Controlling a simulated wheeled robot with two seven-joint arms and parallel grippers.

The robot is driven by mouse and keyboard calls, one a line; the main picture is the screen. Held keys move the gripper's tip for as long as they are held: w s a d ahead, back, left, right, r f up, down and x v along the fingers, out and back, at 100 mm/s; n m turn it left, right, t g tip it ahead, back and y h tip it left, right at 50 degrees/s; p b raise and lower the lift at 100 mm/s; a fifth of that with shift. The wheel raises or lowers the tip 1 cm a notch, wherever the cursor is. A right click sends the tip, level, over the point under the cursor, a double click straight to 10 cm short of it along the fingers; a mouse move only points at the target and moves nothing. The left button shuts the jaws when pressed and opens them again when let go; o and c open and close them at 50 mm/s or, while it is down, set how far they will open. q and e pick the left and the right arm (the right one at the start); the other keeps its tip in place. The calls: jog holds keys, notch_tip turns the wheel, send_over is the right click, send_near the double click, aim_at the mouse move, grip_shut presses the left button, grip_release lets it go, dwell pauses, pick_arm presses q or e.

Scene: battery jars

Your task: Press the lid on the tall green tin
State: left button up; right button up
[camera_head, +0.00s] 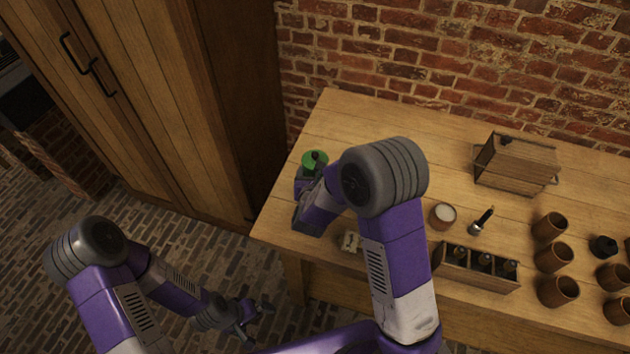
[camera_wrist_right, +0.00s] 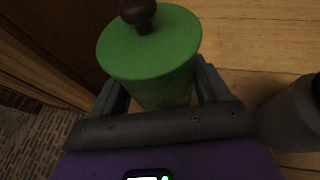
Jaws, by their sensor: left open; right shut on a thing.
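The tall green tin (camera_wrist_right: 165,88) stands near the left end of the wooden table, with a green round top and a dark brown knob (camera_wrist_right: 138,12) at its centre. Its green top also shows in the head view (camera_head: 311,156). I cannot make out a seam between lid and body. My right gripper (camera_head: 311,178) is shut on the green tin, with a finger on each side below the top in the wrist view. Much of the tin is hidden behind my gripper. My left gripper (camera_head: 255,322) is open and empty, low in front of the table's left end.
On the table (camera_head: 345,120) are a wooden box with a handle (camera_head: 516,163), a pale-topped round jar (camera_head: 442,216), a brush-like tool (camera_head: 481,222), a divided rack with dark bottles (camera_head: 475,268) and several brown cups (camera_head: 553,257). A small pale item (camera_head: 350,242) lies near the front edge.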

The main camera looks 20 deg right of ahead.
jog(key=shift+f+b, duration=0.3)
jog(key=shift+f, duration=1.3)
jog(key=shift+f, duration=0.15)
jog(key=o, duration=1.5)
jog(key=shift+s+r, duration=0.1)
jog(key=shift+r, duration=0.2)
jog(key=p+v, duration=0.1)
jog(key=v, duration=1)
jog(key=shift+s+a, duration=0.15)
jog(key=shift+s, duration=0.3)
